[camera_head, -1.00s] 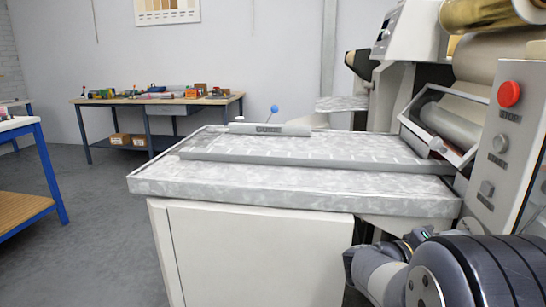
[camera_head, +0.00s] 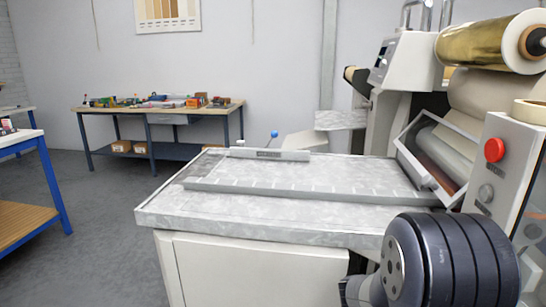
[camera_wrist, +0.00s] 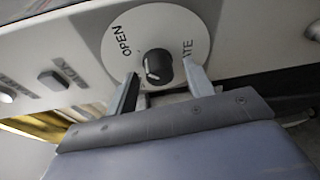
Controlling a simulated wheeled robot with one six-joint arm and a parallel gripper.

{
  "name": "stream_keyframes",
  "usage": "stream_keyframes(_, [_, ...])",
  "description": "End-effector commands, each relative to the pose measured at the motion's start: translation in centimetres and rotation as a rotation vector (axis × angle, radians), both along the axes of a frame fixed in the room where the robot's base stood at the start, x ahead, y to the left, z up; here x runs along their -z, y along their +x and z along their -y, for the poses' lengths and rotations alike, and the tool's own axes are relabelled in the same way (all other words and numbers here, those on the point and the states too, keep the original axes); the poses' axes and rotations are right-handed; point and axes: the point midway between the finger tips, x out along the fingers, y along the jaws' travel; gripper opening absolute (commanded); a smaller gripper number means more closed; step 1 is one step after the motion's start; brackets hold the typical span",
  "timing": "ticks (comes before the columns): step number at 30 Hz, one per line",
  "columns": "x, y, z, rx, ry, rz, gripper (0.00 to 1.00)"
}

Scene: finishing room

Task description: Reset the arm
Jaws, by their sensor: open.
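My gripper (camera_wrist: 159,72) shows in the wrist view with its two fingers spread apart and nothing held between them that I can make out. A black round knob (camera_wrist: 156,64) on a white dial plate (camera_wrist: 188,29) lies beyond the fingertips, framed between them. The plate reads "OPEN" on the left and a word ending in "ATE" on the right, partly hidden by a finger. I cannot tell whether a finger touches the knob. In the head view only my dark arm joint shows at the lower right; the gripper is out of sight there.
The machine's pale bed (camera_head: 290,212) fills the middle, with a guide bar (camera_head: 268,154) on it. A control box with a red button (camera_head: 494,150) and rollers (camera_head: 488,43) stands at right. A workbench (camera_head: 128,110) stands behind left.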

Motion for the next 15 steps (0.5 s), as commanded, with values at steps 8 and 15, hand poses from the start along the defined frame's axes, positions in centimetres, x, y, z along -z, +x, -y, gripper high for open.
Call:
stream_keyframes(8, [-0.39,0.00,0.01,0.001,0.019,-0.081,0.50])
stream_keyframes(15, [-0.15,0.00,0.01,0.001,0.028,-0.114,0.50])
